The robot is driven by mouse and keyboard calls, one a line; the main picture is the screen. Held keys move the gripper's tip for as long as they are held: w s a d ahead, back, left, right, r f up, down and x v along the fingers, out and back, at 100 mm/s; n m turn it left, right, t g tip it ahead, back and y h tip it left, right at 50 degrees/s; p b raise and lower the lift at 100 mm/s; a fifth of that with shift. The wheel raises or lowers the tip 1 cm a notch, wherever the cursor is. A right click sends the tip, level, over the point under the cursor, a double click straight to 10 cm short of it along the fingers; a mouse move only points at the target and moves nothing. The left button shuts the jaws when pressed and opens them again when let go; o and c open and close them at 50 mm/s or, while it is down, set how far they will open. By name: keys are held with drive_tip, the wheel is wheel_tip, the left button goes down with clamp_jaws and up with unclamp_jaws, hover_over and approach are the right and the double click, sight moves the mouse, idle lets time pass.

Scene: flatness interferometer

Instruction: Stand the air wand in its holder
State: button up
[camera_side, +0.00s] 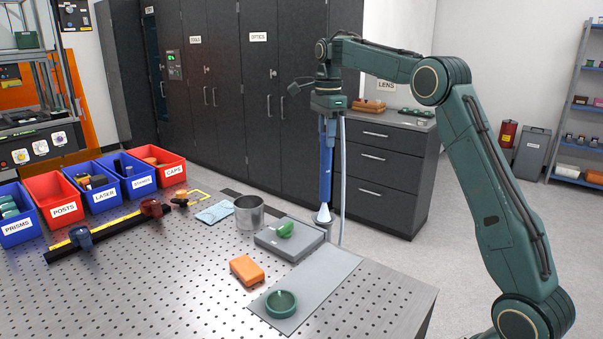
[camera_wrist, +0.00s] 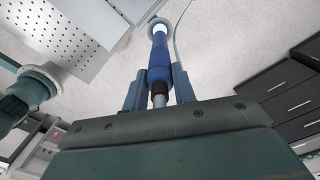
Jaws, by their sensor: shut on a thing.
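My gripper (camera_side: 329,122) is shut on the air wand (camera_side: 326,165), a long blue tool hanging upright beside the far right edge of the perforated table. In the wrist view the wand (camera_wrist: 159,62) runs away between my two fingers (camera_wrist: 159,88). A pale cone with a wider rim (camera_side: 323,215) shows at its lower end, and a pale ring (camera_wrist: 159,24) surrounds that end in the wrist view. I cannot tell whether this is the wand's nozzle or the holder. A thin pale hose (camera_side: 343,180) hangs beside the wand.
A grey box (camera_side: 290,240) with a green item on top stands close to the wand's lower end. A metal cup (camera_side: 249,213), an orange block (camera_side: 247,270) and a green ring-shaped dish (camera_side: 281,304) are on the table (camera_side: 165,290). Labelled bins (camera_side: 60,208) line the back left.

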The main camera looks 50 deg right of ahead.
sight(325, 175)
drive_tip(key=shift+f, duration=5.9)
drive_tip(key=o, duration=1.1)
drive_tip(key=shift+c, duration=0.2)
drive_tip(key=shift+r, duration=0.15)
wheel_tip(325, 175, up, 14)
drive_tip(key=shift+f, duration=0.25)
